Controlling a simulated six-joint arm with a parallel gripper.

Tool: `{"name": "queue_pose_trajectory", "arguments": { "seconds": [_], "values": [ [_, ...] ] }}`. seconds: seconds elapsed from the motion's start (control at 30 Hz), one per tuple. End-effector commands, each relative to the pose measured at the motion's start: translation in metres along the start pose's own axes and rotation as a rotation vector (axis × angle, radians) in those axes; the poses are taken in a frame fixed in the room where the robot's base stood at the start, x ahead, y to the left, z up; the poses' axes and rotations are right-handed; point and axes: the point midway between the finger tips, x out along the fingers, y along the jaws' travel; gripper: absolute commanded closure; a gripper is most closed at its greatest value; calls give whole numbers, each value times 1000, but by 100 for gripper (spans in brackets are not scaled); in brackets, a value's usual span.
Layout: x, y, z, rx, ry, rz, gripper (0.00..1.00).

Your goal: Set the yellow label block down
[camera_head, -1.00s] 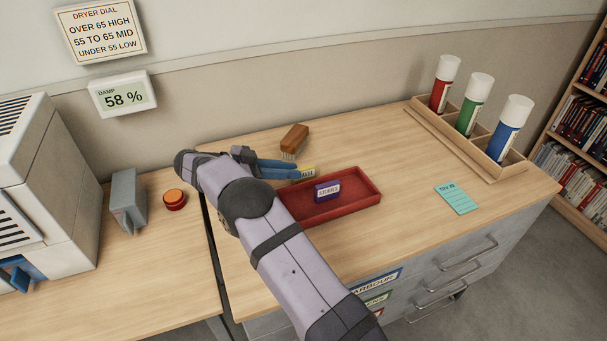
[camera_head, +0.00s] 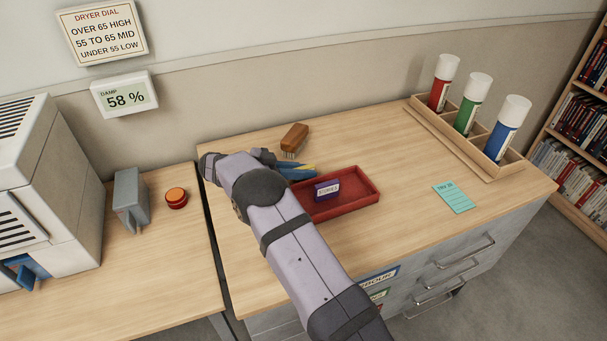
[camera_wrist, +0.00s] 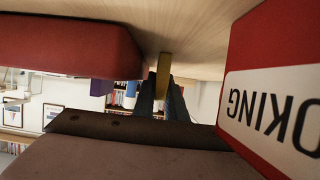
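The yellow label block (camera_head: 308,167) shows as a thin strip at the blue fingertips, just behind the red tray (camera_head: 352,207). In the wrist view the yellow block (camera_wrist: 163,72) stands between my two fingers. My gripper (camera_head: 303,170) is shut on it, low over the wooden counter. The block's end meets the wood in the wrist view, but I cannot tell whether it bears on it. The block's label is hidden. A purple label block (camera_head: 327,190) sits in the tray.
A wooden brush (camera_head: 295,137) lies close behind my gripper. A rack (camera_head: 470,140) of red, green and blue bottles stands at the back right. A teal note (camera_head: 455,197) lies right of the tray. A red thing with a white label (camera_wrist: 270,75) fills the wrist view's right side.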

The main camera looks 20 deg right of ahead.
Motion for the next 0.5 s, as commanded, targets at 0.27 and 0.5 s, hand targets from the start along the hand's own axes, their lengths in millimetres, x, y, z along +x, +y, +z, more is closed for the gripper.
{"name": "queue_pose_trajectory", "arguments": {
  "seconds": [0.27, 0.5],
  "values": [
    [0, 0, 0, 0, 0, 0, 100],
    [-7, -1, -15, 4, -1, -2, 100]
  ]
}}
